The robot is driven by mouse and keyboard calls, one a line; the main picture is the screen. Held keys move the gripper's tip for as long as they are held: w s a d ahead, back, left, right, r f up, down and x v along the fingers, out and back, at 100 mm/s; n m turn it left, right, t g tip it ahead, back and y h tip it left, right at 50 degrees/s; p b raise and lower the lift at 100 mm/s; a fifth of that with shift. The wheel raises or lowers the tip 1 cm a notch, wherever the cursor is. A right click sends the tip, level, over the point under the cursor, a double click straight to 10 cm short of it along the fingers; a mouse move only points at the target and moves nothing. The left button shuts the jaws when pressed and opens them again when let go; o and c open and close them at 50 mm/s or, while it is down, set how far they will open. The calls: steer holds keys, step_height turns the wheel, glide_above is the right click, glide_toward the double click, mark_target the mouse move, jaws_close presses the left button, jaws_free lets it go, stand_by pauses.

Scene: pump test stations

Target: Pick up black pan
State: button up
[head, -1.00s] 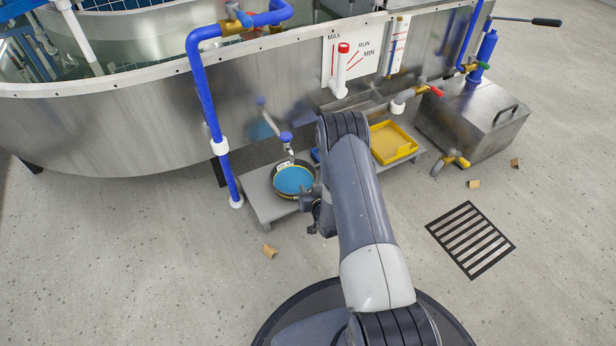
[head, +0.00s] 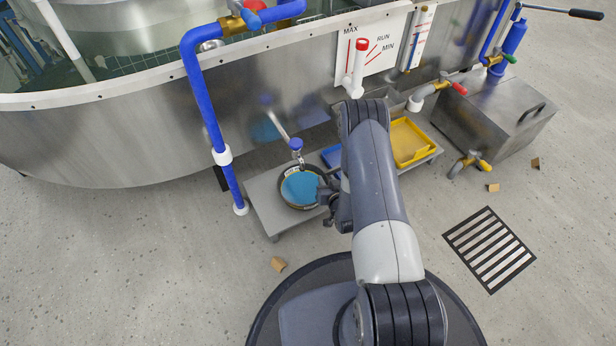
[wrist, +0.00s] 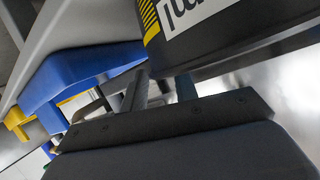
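The black pan (head: 300,205) is round, with blue contents inside its rim. It sits on the low grey platform (head: 265,200) under a small spout with a blue knob. My gripper (head: 325,190) is at the pan's right edge, and the arm hides part of the area behind it. In the wrist view the pan's dark side (wrist: 235,40), with yellow stripes and a white label, is just beyond the fingertips. The two fingers of my gripper (wrist: 162,80) stand apart with a visible gap. Whether they touch the pan is unclear.
A blue tray (head: 331,157) and a yellow tray (head: 411,143) share the platform; the blue one also shows in the wrist view (wrist: 75,70). A blue pipe (head: 212,125) stands left of the pan. The steel tank (head: 110,140) is behind. Open floor lies in front.

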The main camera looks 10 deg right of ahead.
steer(key=shift+c, duration=0.6)
jaws_close()
steer(key=shift+w, duration=0.1)
stand_by(0.8)
